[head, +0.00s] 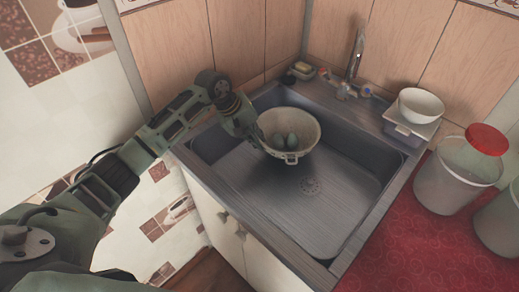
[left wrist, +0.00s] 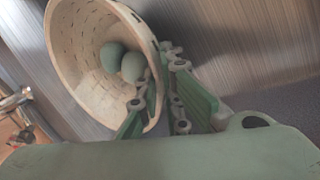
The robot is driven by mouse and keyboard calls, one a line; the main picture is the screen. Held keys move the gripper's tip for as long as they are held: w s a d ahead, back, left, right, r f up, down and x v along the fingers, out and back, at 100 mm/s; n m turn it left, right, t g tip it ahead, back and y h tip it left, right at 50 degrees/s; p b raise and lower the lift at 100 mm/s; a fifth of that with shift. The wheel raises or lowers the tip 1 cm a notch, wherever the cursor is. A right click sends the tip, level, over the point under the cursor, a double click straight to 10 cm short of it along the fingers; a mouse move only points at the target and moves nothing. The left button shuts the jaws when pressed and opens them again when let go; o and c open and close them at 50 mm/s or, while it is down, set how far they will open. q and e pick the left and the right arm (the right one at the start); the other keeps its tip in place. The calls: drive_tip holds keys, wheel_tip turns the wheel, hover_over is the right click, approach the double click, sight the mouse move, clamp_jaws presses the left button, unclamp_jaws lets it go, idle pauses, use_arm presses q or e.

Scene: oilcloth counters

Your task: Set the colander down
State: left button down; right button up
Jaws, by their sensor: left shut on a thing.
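The colander (head: 303,127) is a cream bowl with small slots and two greenish round things (head: 286,140) inside it. It is over the back left part of the sink (head: 290,200); I cannot tell whether it touches the sink floor. My left gripper (head: 258,140) is shut on the colander's left rim. In the left wrist view the colander (left wrist: 75,55) fills the upper left, with the fingers (left wrist: 160,110) on either side of its wall. The round things (left wrist: 122,62) lie against its inner wall. My right gripper is not in view.
The tap (head: 356,60) stands behind the sink. A white bowl (head: 420,106) rests on a container at the back right. A clear bucket (head: 455,178) with a red lid stands on the red oilcloth (head: 405,245). The sink's front and right floor is clear.

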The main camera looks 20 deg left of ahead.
use_arm(q)
wheel_tip(320, 180, down, 4)
drive_tip(key=shift+f+b, duration=0.1)
drive_tip(key=shift+b, duration=0.75)
drive_tip(key=shift+f, duration=0.2)
drive_tip(key=c, duration=1.9)
unclamp_jaws()
drive_tip(key=shift+c, duration=0.2)
drive_tip(key=shift+r, duration=0.1)
